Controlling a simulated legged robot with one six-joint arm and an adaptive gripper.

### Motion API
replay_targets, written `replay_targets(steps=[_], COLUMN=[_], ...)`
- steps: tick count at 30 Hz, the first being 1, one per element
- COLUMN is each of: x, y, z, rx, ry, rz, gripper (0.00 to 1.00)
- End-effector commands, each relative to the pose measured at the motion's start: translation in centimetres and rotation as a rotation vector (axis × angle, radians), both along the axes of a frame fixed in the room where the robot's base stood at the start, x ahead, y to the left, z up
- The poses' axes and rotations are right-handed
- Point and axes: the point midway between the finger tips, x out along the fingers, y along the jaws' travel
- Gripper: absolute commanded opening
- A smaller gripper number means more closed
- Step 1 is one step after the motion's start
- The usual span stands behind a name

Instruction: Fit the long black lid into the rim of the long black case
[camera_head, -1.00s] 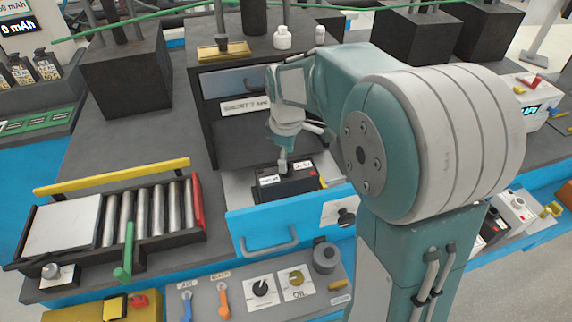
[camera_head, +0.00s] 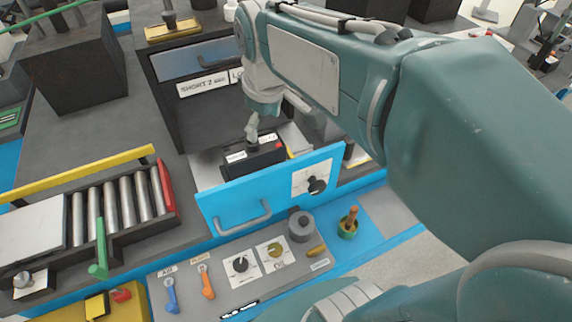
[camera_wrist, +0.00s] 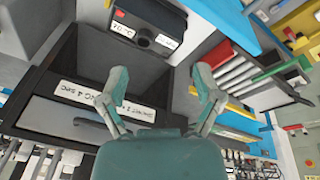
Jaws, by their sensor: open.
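A long black box-shaped piece (camera_head: 266,158) with white labels and a small red mark sits in the open blue-fronted drawer (camera_head: 224,201). I cannot tell whether it is the case, the lid, or both together. In the wrist view the black piece (camera_wrist: 152,14) shows at the top, with a dark round part on its near face. My gripper (camera_head: 252,130) is over this piece in the head view. In the wrist view my gripper (camera_wrist: 161,74) has its two fingers spread wide, with nothing between them. Whether a fingertip touches the piece is unclear.
The dark cabinet (camera_head: 165,100) stands behind the drawer, with a closed grey drawer (camera_head: 190,62) above labels. A roller rack (camera_head: 110,210) with a green handle lies to the left. Knobs and coloured handles line the bench front. My arm hides the right side.

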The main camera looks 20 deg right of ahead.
Motion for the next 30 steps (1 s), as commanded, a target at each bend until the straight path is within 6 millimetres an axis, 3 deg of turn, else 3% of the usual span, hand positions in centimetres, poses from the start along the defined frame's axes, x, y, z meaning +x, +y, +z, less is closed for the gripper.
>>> replay_targets(steps=[1, 6, 12, 30], x=[-1.8, -6.5, -10.2, -10.9], y=[0.0, 0.0, -0.1, 0.0], z=[0.1, -0.9, -2.6, -3.2], rx=[0.016, 0.088, 0.176, 0.202], ry=[-0.037, -0.147, -0.240, -0.261], rz=[-0.064, -0.292, -0.490, -0.544], gripper=[0.83, 0.83, 0.83, 0.83])
